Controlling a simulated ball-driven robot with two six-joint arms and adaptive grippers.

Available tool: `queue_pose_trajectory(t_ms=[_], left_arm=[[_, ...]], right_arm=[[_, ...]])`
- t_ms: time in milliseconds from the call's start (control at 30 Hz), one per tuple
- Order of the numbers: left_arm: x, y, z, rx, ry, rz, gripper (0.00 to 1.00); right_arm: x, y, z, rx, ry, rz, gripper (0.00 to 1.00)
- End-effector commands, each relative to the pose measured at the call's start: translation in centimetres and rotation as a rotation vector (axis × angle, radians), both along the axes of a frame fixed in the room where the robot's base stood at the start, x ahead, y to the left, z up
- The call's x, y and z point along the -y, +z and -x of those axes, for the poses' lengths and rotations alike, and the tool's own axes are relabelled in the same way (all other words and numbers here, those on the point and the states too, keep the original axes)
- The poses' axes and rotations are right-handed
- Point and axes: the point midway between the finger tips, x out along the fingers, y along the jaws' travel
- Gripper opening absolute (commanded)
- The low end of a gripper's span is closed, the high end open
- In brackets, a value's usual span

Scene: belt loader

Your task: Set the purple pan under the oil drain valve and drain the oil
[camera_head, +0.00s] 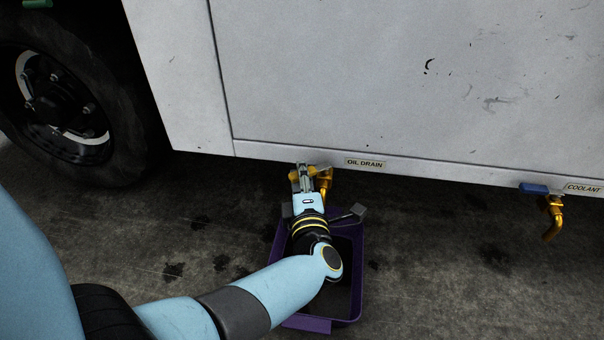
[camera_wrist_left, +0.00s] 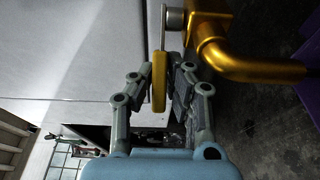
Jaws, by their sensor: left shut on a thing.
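The purple pan (camera_head: 357,290) lies on the ground below the oil drain valve (camera_head: 326,183), partly hidden by my left arm. Its inside looks dark, and I cannot tell whether oil is in it. The brass valve hangs under the panel edge beside the OIL DRAIN label (camera_head: 365,163). My left gripper (camera_head: 304,176) is at the valve. In the left wrist view it is shut on the yellow valve handle (camera_wrist_left: 159,82), with the brass valve pipe (camera_wrist_left: 238,66) beside it. A purple edge of the pan (camera_wrist_left: 313,52) shows at the right there. No oil stream is visible.
A coolant valve (camera_head: 553,215) with a blue handle hangs further right by its COOLANT label (camera_head: 584,188). A large tire (camera_head: 120,115) stands at the left under the white vehicle body (camera_head: 400,80). The stained floor (camera_head: 440,270) right of the pan is clear.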

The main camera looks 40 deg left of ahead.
Motion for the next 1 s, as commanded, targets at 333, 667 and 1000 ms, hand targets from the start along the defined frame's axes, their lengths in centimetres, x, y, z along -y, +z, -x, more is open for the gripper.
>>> queue_pose_trajectory(t_ms=[333, 667, 1000], left_arm=[[0.01, 0.03, 0.01, 0.001, 0.004, 0.001, 0.00], [0.02, 0.01, 0.01, 0.001, 0.003, 0.001, 0.37], [-0.01, 0.01, 0.01, 0.000, -0.002, 0.000, 0.37]], right_arm=[[0.00, -0.04, 0.05, 0.000, 0.000, 0.000, 0.96], [0.01, -0.14, 0.15, -0.004, 0.000, 0.000, 0.96], [-0.01, -0.21, 0.32, -0.008, -0.002, -0.001, 0.96]])
